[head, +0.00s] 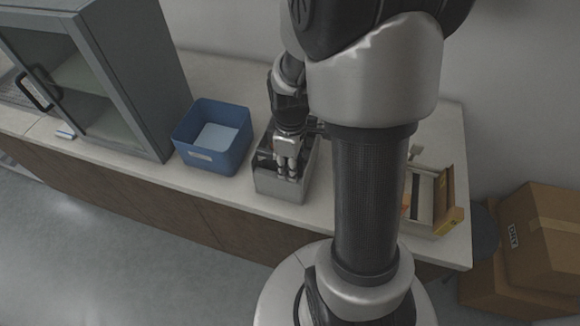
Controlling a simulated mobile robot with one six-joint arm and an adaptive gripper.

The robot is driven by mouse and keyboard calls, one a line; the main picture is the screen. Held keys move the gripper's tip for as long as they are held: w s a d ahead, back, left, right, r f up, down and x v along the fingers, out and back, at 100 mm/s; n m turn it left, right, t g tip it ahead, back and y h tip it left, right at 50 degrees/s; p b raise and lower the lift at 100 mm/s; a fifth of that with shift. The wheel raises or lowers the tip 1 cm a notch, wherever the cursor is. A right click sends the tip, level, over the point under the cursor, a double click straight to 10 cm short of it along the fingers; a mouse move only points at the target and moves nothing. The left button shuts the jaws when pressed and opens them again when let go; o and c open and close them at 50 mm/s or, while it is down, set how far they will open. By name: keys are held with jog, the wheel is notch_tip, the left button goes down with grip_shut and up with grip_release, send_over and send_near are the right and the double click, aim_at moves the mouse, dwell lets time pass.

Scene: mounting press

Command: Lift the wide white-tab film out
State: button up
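My gripper (287,172) points down over a grey metal box (282,188) on the counter, with its fingertips at or inside the box's opening. The fingers look close together, but the picture is too small to tell whether they are open, shut or holding anything. I cannot make out the wide white-tab film. Any film or tab inside the metal box is hidden by my gripper and the box walls.
A blue bin (213,137) with a pale sheet inside stands left of the metal box. A grey glass-door cabinet (95,75) stands further left. A wooden-sided holder (447,200) sits at the right of the counter (235,193). Cardboard boxes (545,235) stand beyond its right end.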

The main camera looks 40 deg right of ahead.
jog(key=shift+f, duration=0.2)
jog(key=shift+c, duration=0.6)
grip_shut()
dwell(0.5)
